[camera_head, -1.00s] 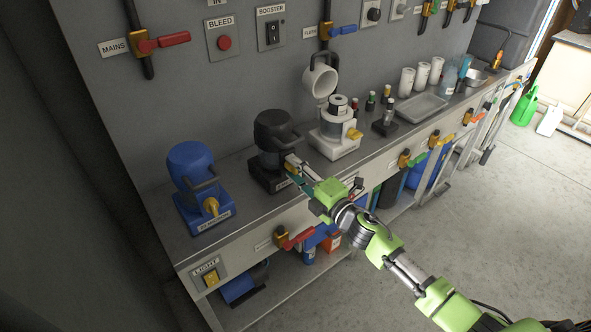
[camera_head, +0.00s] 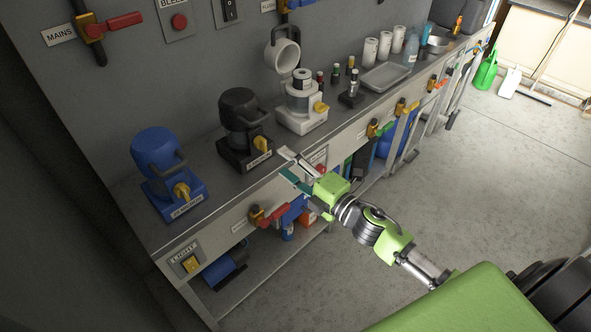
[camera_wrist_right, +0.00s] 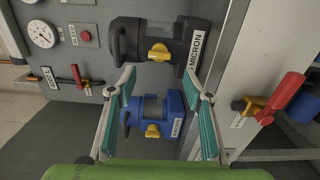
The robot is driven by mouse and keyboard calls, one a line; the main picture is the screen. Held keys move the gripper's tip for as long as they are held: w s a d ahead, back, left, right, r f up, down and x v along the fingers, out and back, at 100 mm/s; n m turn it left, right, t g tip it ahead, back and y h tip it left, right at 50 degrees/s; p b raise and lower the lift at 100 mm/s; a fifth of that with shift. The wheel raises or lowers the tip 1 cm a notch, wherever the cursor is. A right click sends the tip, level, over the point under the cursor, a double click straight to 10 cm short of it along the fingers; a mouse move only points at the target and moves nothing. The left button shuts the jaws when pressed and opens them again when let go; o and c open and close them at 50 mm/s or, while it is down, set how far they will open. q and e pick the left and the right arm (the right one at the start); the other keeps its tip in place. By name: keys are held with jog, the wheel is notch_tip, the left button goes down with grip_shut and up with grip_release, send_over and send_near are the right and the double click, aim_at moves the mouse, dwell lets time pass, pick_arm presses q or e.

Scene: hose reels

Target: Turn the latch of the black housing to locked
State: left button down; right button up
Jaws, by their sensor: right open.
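The black housing (camera_head: 240,112) stands on the bench between a blue housing and a white one. Its yellow latch (camera_head: 261,144) is on the front, above a white label. In the right wrist view, the black housing (camera_wrist_right: 128,38) is at the top and its yellow latch (camera_wrist_right: 158,52) lies beyond the fingertips. My right gripper (camera_head: 284,164) is open and empty, in front of the bench edge, apart from the latch. Its two teal-padded fingers (camera_wrist_right: 160,78) are spread in the wrist view. My left gripper is not in view.
The blue housing (camera_head: 157,160) with its own yellow latch (camera_head: 181,190) stands to the left. The white housing (camera_head: 303,112) is to the right. A red-handled valve (camera_head: 268,214) and a light switch (camera_head: 191,264) sit on the bench front.

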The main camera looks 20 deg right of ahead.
jog(key=shift+v, duration=1.35)
jog(key=shift+f, duration=0.1)
jog(key=s+d+f+m+g+h, duration=0.2)
jog(key=s+f+m, duration=0.25)
jog(key=f, duration=0.75)
jog(key=s+d+f+m+g+h, duration=0.25)
jog(key=s+f+m, duration=0.2)
jog(key=f, duration=0.75)
jog(key=s+d+f+m+g+h, duration=0.25)
jog(key=s+f, duration=0.25)
jog(key=f, duration=0.7)
jog(key=s+a+f+m+g, duration=0.2)
jog(key=s+f, duration=0.4)
jog(key=s, duration=0.5)
jog(key=s+a+f+m+g+p, duration=0.1)
jog(key=s+a+f+m+g, duration=0.2)
jog(key=s+f, duration=0.3)
jog(key=s+a+f+m+g, duration=0.2)
jog(key=s+f, duration=0.4)
jog(key=s, duration=1.1)
jog(key=shift+a+m+g+y+p, duration=0.2)
jog(key=shift+m+g+y+p, duration=0.15)
jog(key=shift+m+g, duration=0.5)
jog(key=shift+f, duration=0.15)
